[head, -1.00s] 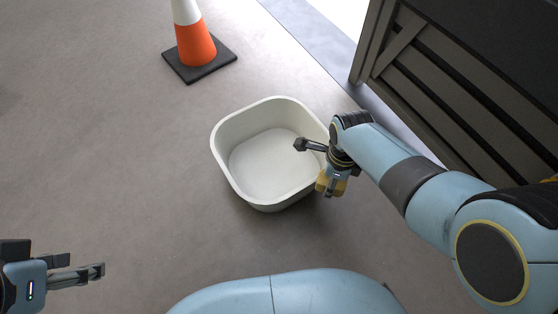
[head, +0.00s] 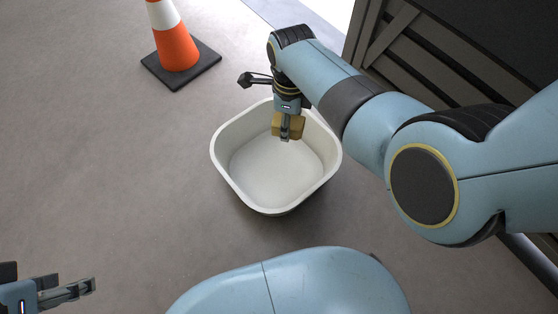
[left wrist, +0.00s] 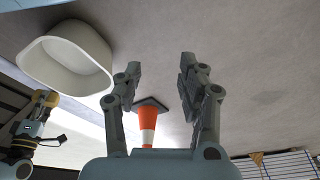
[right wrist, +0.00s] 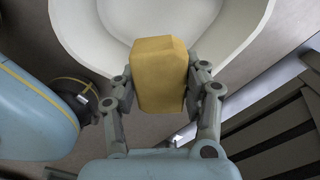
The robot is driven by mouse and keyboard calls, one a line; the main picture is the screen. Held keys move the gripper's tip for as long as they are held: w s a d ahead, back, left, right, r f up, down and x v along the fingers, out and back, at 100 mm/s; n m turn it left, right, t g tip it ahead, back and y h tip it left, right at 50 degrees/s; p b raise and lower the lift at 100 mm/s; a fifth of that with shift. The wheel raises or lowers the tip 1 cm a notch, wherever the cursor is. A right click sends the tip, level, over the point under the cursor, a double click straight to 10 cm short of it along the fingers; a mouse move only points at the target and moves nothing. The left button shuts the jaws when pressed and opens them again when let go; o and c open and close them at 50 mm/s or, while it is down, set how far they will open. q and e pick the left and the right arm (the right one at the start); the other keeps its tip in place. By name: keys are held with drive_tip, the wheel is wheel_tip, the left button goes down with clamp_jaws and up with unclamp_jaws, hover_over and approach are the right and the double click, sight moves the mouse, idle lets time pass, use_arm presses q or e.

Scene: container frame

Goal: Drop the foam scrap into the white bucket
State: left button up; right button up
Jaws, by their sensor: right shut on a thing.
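The foam scrap is a yellow block (right wrist: 159,75) held between the fingers of my right gripper (right wrist: 162,92). In the head view the foam scrap (head: 278,124) shows over the back part of the white bucket (head: 222,165), and my right gripper (head: 288,128) points down there. The bucket also shows in the right wrist view (right wrist: 75,28) beyond the foam, and in the left wrist view (left wrist: 45,65). The bucket floor that shows is empty. My left gripper (head: 70,290) is at the lower left of the head view, away from the bucket; its fingers are apart and empty in the left wrist view (left wrist: 160,80).
An orange and white cone (head: 174,48) on a black base stands behind and left of the bucket. A dark slatted container wall (head: 400,45) is at the upper right. The grey floor left of the bucket is clear.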

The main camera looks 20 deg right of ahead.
wheel_tip(320, 180, down, 4)
drive_tip(key=b, duration=0.2)
drive_tip(key=shift+s+b, duration=0.15)
drive_tip(key=shift+b, duration=0.25)
use_arm(q)
drive_tip(key=shift+w+d+f+t+b, duration=0.1)
drive_tip(key=shift+w+f+t+b, duration=0.2)
drive_tip(key=shift+w+f+t, duration=0.4)
drive_tip(key=shift+w+d+f+t+b, duration=0.15)
drive_tip(key=shift+w+f+t+b, duration=0.25)
drive_tip(key=shift+f+t, duration=0.45)
drive_tip(key=shift+w+d+f+t+b, duration=0.1)
drive_tip(key=shift+w+f+t+b, duration=0.15)
drive_tip(key=shift+w+f+t, duration=0.5)
use_arm(e)
drive_tip(key=shift+f, duration=0.9)
use_arm(q)
drive_tip(key=shift+s+r, duration=0.15)
drive_tip(key=shift+s, duration=0.05)
use_arm(e)
drive_tip(key=o, duration=0.8)
drive_tip(key=shift+o, duration=0.2)
